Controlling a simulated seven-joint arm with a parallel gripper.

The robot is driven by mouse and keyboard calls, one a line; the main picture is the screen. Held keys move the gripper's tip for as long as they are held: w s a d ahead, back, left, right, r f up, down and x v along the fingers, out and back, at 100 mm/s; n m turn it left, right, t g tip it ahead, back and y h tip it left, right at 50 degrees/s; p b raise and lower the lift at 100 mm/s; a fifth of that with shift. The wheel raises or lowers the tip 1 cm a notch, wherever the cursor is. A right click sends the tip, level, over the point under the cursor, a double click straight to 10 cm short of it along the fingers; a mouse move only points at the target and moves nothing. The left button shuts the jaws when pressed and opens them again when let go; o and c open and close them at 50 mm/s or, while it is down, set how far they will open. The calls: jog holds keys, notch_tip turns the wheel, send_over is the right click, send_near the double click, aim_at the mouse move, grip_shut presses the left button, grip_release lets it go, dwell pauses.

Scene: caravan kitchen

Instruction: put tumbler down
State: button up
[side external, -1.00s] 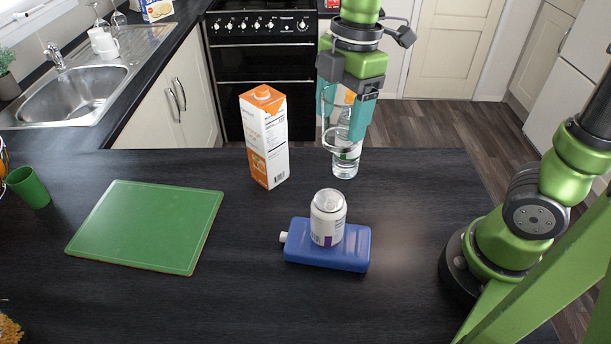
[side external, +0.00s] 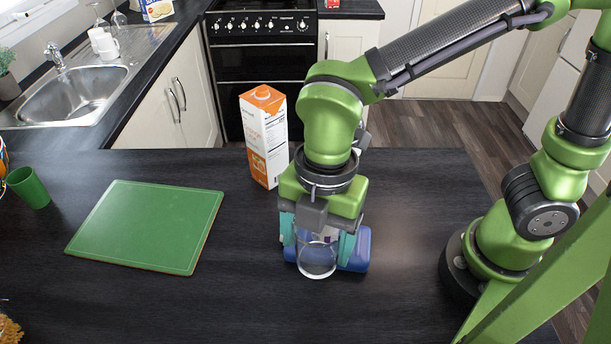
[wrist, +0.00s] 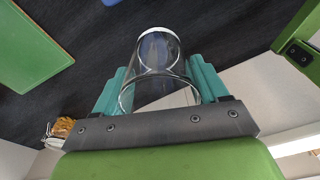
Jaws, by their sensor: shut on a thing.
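My gripper (side external: 318,245) is shut on a clear glass tumbler (side external: 317,262), its teal fingers on either side of the glass. The tumbler is over the front part of the dark worktop, in front of a blue flask (side external: 356,252). In the wrist view the tumbler (wrist: 158,68) sits between both fingers, with dark worktop beyond it. I cannot tell whether its lower end touches the worktop.
A green board (side external: 147,226) and a green cup (side external: 29,187) are at left. An orange-and-white carton (side external: 265,140) stands behind my gripper. My gripper mostly hides the can on the flask; the water bottle is hidden. The front worktop (side external: 200,310) is clear.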

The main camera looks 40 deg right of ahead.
aim_at(315, 265)
notch_tip(315, 265, down, 6)
jog(key=shift+f, duration=0.1)
jog(key=shift+a+f, duration=0.1)
jog(key=shift+f, duration=0.25)
jog(key=shift+w+a+f, duration=0.85)
jog(key=shift+w+a, duration=0.8)
jog(key=shift+a, duration=0.4)
jog(key=shift+w+a+f, duration=0.9)
jog(key=shift+w+a, duration=0.8)
jog(key=shift+a, duration=0.35)
jog(key=shift+w+a+f, duration=0.85)
jog(key=shift+w+a, duration=0.8)
jog(key=shift+a, duration=0.4)
jog(key=shift+f, duration=0.15)
jog(key=o, duration=1.2)
jog(key=shift+o, duration=0.2)
